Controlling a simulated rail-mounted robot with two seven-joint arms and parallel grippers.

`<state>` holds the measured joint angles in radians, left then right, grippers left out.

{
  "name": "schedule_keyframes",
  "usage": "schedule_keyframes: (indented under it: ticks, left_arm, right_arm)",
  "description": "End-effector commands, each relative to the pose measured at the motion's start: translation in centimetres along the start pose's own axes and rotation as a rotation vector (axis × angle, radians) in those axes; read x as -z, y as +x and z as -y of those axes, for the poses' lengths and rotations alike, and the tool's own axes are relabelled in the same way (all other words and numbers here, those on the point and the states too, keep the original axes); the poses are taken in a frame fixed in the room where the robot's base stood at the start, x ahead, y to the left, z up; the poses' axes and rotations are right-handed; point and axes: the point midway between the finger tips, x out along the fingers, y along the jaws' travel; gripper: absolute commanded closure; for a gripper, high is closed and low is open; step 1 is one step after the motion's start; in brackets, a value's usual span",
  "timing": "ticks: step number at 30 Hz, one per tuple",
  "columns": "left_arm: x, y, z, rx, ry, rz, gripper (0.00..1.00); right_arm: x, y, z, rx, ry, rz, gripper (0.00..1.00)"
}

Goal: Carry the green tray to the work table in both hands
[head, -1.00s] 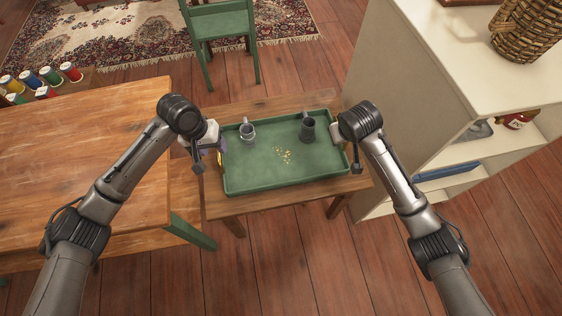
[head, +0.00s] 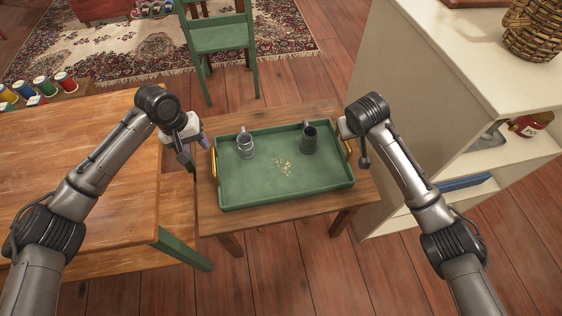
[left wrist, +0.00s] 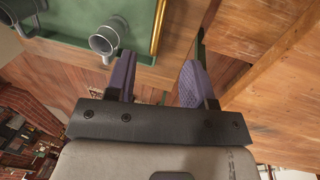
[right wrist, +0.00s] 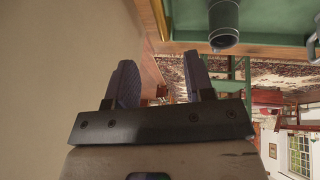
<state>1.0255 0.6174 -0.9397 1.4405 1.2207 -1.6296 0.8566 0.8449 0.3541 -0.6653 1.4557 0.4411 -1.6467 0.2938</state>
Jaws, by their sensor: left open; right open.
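The green tray (head: 290,189) lies flat on a small wooden table (head: 270,217), with gold handles at its left (head: 214,167) and right (head: 349,151) ends. On it stand a light grey mug (head: 245,146), a dark grey mug (head: 309,137) and scattered yellow bits (head: 283,167). My left gripper (head: 200,139) is open and empty, left of the tray and apart from it; its wrist view (left wrist: 158,76) shows the left handle ahead. My right gripper (head: 343,130) is open by the tray's far right corner; its wrist view (right wrist: 161,76) shows nothing between the fingers.
A larger wooden table (head: 110,200) with green legs stands close at the left, with colourful spools (head: 40,86) beyond it. A cream shelf unit (head: 470,120) crowds the right side. A green chair (head: 222,38) and a patterned rug (head: 150,40) are behind. The floor in front is clear.

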Motion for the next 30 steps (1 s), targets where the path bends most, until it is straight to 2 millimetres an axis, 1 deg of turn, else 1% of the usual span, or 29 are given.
schedule_keyframes:
  ticks: [5,12,18,24,30]
  left_arm:
    - [-0.1,2.7,0.0,0.001,0.000,0.003,0.52]
    - [-0.1,7.1,0.0,0.001,-0.001,0.003,0.52]
    - [-0.1,10.2,0.0,0.001,0.001,0.002,0.52]
    - [0.0,12.1,0.0,0.002,0.000,0.001,0.52]
    - [0.0,13.0,0.0,0.001,0.000,0.000,0.52]
  right_arm:
    - [-0.1,2.6,0.0,-0.001,0.000,0.005,0.52]
    - [-0.1,7.0,0.1,0.000,0.000,0.005,0.52]
    - [-0.1,10.2,0.1,0.000,-0.001,0.004,0.52]
    - [0.0,12.1,0.1,0.000,0.000,0.002,0.52]
    - [0.0,12.9,0.0,0.000,-0.001,0.001,0.52]
